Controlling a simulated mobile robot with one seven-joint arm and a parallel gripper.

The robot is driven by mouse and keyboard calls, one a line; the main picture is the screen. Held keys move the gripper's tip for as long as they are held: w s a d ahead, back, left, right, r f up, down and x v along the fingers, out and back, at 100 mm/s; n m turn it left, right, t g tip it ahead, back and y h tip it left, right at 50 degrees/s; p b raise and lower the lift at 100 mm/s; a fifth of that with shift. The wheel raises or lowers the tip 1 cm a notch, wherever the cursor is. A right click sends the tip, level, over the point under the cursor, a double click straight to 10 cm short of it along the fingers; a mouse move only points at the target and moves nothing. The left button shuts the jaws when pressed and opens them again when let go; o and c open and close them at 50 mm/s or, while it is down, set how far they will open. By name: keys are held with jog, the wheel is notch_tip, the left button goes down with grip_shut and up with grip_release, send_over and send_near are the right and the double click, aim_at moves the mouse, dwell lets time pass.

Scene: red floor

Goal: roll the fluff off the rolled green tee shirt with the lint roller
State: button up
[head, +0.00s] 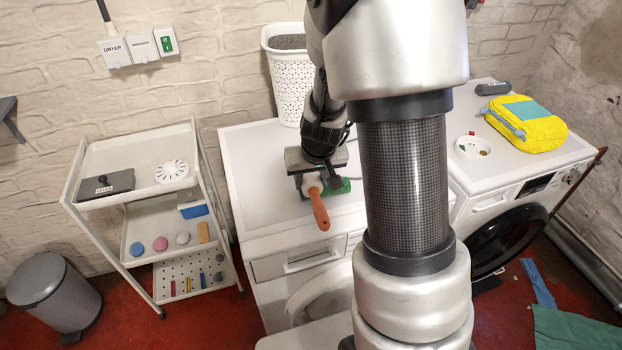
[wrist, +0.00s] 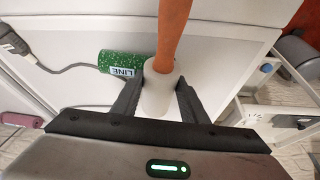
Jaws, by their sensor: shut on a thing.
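The lint roller has an orange handle (head: 319,210) and a white roll (wrist: 157,92). My gripper (head: 312,178) is shut on the white roll, with one dark finger on each side in the wrist view (wrist: 159,88). The handle points toward the front of the left machine. The rolled green tee shirt (head: 341,187) lies on that machine's top, partly hidden under my gripper. In the wrist view the shirt (wrist: 118,63) shows pale specks of fluff and a label; its end lies beside the roller. I cannot tell whether they touch.
The left white machine (head: 262,200) has free top space left of my gripper. A white perforated basket (head: 291,88) stands behind. A tiered trolley (head: 135,165) stands left, beside a grey bin (head: 50,290). A yellow bundle (head: 527,124) lies on the right machine.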

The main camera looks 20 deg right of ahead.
jog(key=shift+s+d+r+b, duration=0.1)
jog(key=shift+d+b, duration=0.6)
jog(key=shift+d, duration=0.35)
jog(key=shift+d+b, duration=0.7)
jog(key=shift+d, duration=0.1)
jog(key=shift+s+d+b, duration=0.15)
jog(key=shift+d+b, duration=0.75)
jog(key=shift+d, duration=0.3)
jog(key=shift+s+d+b, duration=0.15)
jog(key=shift+d+b, duration=0.7)
jog(key=shift+d, duration=0.3)
jog(key=shift+a, duration=0.1)
